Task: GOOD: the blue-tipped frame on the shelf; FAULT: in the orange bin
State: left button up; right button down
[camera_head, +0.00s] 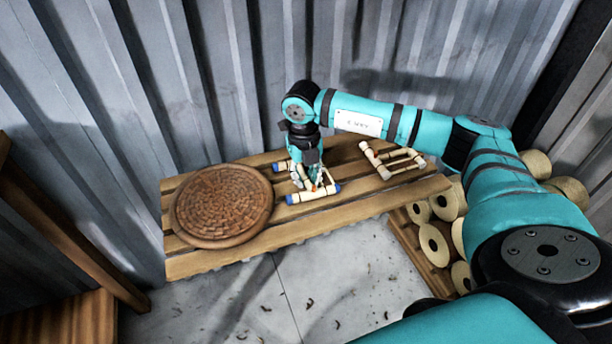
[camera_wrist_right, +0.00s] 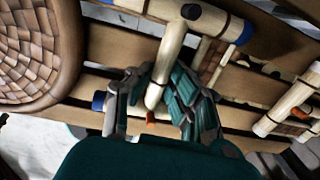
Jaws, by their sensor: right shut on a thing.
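The blue-tipped frame (camera_head: 312,194) is made of pale rods with blue end caps and lies on the slatted wooden bench (camera_head: 290,228). My right gripper (camera_head: 312,180) points down at it from above and hides part of it. In the right wrist view the gripper fingers (camera_wrist_right: 162,98) are shut on a pale rod of the blue-tipped frame (camera_wrist_right: 172,50). A small orange piece (camera_wrist_right: 151,117) shows between the fingers. A second pale frame (camera_head: 390,160), with no blue tips visible, lies at the bench's right end. I see no orange bin. My left gripper is out of view.
A round woven rattan disc (camera_head: 222,205) fills the left part of the bench. Several pale rolls (camera_head: 434,245) lie on a slatted rack at the right. Brown wooden furniture (camera_head: 60,318) stands at the lower left. A corrugated metal wall (camera_head: 110,100) rises close behind the bench.

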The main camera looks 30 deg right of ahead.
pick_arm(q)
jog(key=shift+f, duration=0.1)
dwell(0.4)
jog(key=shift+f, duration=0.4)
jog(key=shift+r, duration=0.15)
pick_arm(e)
jog(key=shift+d, duration=0.1)
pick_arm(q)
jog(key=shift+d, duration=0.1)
pick_arm(e)
jog(key=c, duration=1.2)
grip_release()
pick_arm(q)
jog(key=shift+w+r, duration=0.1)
pick_arm(e)
jog(key=shift+o, duration=0.2)
